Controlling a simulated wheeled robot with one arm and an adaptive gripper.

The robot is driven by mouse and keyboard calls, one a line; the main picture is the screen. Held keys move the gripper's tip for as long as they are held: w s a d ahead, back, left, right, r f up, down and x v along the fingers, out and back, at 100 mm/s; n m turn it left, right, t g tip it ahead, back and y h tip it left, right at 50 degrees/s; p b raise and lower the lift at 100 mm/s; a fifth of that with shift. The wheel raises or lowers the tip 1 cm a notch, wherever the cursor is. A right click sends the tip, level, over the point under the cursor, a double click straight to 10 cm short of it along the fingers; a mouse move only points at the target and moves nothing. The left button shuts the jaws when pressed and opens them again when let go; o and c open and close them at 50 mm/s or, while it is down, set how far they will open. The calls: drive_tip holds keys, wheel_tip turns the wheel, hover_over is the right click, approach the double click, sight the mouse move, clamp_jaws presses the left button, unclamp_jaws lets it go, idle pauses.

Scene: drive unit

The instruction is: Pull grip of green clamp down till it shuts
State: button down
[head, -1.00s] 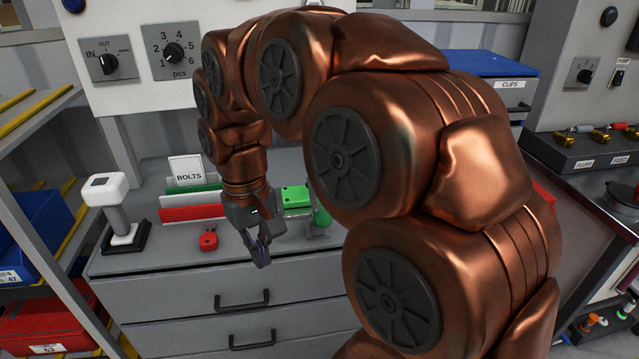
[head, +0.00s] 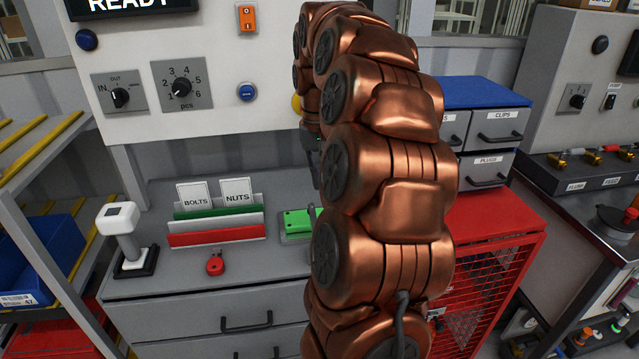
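The green clamp (head: 296,222) is on the grey counter, right of the card rack. Its flat green body shows, with a dark upright piece at its right end. The rest of it, including its grip, is hidden behind my copper arm, so I cannot tell whether it is open or shut. My gripper (head: 316,172) is a dark sliver at the left edge of my arm, above the clamp in the picture. Its fingers are mostly hidden, and I cannot tell whether they are open or whether they touch anything.
A red padlock-like item (head: 215,263) lies in front of the rack (head: 216,237) with BOLTS and NUTS cards. Blue-topped drawers (head: 486,95) and a red mesh cabinet (head: 490,275) are right of my arm.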

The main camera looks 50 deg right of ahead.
drive_tip(key=f+p, duration=0.1)
drive_tip(key=f, duration=0.2)
drive_tip(key=s+f+p, duration=0.1)
drive_tip(key=f, duration=0.2)
drive_tip(key=a+f+p, duration=0.1)
drive_tip(key=f, duration=0.2)
drive_tip(key=shift+s+a+f, duration=0.1)
drive_tip(key=shift+s+f, duration=0.1)
drive_tip(key=shift+s, duration=0.05)
drive_tip(key=shift+s+a+f+p, duration=0.3)
drive_tip(key=shift+s+f+p, duration=0.05)
drive_tip(key=shift+f, duration=0.15)
drive_tip(key=shift+s+a+f+p, duration=0.25)
drive_tip(key=shift+s+f+p, duration=0.05)
drive_tip(key=shift+f, duration=0.15)
drive_tip(key=shift+f+b, duration=0.1)
drive_tip(key=shift+b, duration=0.2)
